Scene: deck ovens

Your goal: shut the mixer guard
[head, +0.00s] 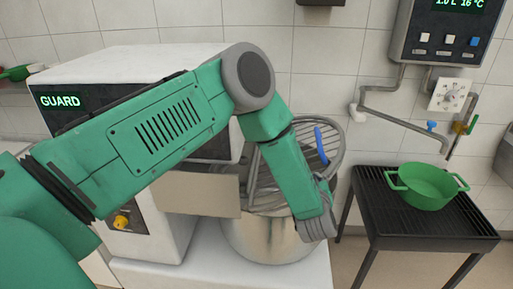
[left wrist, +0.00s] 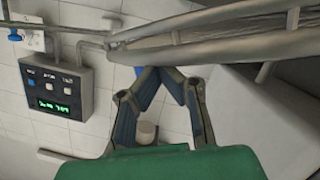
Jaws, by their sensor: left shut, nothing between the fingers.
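The mixer (head: 130,75) is a white machine at left centre, with a lit display reading GUARD and a steel bowl (head: 262,240). Its grey wire guard (head: 337,138) stands tilted up above the bowl and carries a blue handle (head: 321,146). In the left wrist view the guard's bars (left wrist: 220,38) cross the top, with a bit of blue behind the fingers. My left arm reaches across the mixer, and its wrist hangs in front of the bowl and guard. My left gripper (left wrist: 165,72) is shut and empty, its tips close to the guard's rim; contact is unclear. My right gripper is out of view.
A dark slatted stand (head: 430,228) with a green pot (head: 428,186) is at the right. Above it are a wall control box (head: 443,35), pipes and a tap. A beige panel (head: 198,194) is beside the bowl. Tiled wall closes the back.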

